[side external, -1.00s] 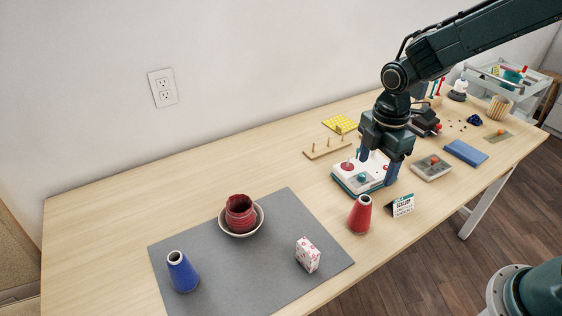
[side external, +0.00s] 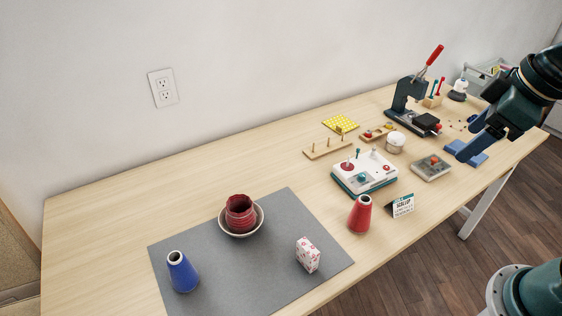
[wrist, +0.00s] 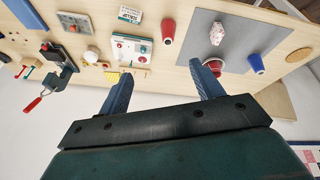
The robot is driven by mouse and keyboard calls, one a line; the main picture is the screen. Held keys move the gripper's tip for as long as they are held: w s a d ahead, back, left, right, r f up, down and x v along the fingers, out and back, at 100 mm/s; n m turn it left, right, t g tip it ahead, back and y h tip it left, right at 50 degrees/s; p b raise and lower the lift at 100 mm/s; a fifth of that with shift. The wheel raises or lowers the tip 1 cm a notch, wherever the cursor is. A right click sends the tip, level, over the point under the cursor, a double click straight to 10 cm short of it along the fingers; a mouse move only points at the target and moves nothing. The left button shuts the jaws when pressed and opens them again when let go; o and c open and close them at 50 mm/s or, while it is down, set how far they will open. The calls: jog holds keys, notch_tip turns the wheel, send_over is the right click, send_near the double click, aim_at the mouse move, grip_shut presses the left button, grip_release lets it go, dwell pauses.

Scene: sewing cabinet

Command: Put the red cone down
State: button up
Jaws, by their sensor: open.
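The red cone (side external: 360,215) stands upright on the bare wood of the table, narrow end up, just right of the grey mat (side external: 222,283). Nothing touches it. It also shows in the wrist view (wrist: 168,31), at the top middle, beyond my fingertips. My gripper (side external: 467,141) is at the far right in the side view, above the table near the blue box (side external: 474,155). Its jaws are open and empty, and it is well apart from the cone. In the wrist view both fingers (wrist: 162,70) are spread with nothing between them.
A sign card (side external: 402,206) and a white control box (side external: 363,176) stand close to the cone. The mat holds a blue cone (side external: 182,272), a red pot (side external: 240,213) in a bowl, and a small patterned box (side external: 307,255). A lever press (side external: 408,103) stands at the back right.

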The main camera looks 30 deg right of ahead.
jog(key=s+m, duration=0.2)
jog(key=s, duration=0.1)
jog(key=s+r+m+t, duration=0.1)
jog(key=s+m, duration=0.1)
jog(key=shift+s+d, duration=0.25)
jog(key=shift+d, duration=0.05)
